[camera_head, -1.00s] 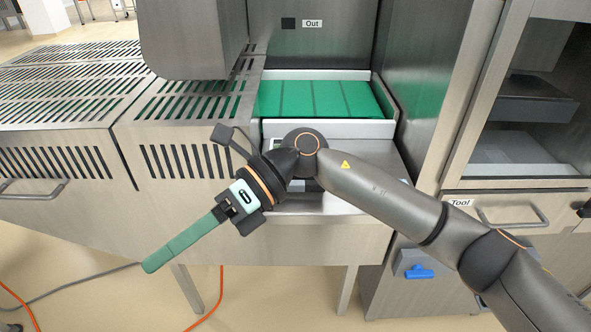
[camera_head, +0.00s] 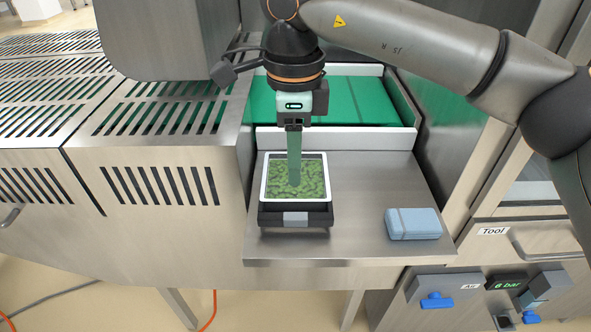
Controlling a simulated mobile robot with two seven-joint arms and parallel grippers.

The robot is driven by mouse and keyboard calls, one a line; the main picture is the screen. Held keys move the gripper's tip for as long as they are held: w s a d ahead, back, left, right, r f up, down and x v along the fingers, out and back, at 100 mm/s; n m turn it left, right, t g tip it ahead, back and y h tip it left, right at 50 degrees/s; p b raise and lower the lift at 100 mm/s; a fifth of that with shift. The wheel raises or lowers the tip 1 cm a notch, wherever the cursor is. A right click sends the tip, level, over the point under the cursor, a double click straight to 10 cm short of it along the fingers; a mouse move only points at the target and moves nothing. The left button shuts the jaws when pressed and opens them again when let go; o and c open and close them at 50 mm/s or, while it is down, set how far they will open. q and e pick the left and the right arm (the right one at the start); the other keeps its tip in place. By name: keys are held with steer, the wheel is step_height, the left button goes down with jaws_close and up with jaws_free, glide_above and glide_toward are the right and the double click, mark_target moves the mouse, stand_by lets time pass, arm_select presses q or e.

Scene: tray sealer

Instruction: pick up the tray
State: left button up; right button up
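A white-rimmed tray (camera_head: 295,203) filled with green pieces sits on a dark low stand with a grey front panel (camera_head: 295,219). Both are on the steel shelf in front of the outlet. My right gripper (camera_head: 294,183) points down over the tray from the back. Its long green finger overlaps the middle of the green contents in the picture; I cannot tell whether it touches them. The fingers line up edge-on, so their gap is hidden. My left gripper is not in view.
A light-blue box (camera_head: 413,224) lies at the right of the steel shelf (camera_head: 370,185). The shelf between tray and box is clear. A green conveyor belt (camera_head: 350,112) with white side walls is behind. A slotted steel housing (camera_head: 157,185) stands on the left.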

mark_target(295, 216)
steer(key=f, duration=1.2)
steer(key=shift+s+f, duration=0.1)
steer(key=shift+s, duration=0.3)
jaws_close()
stand_by(0.8)
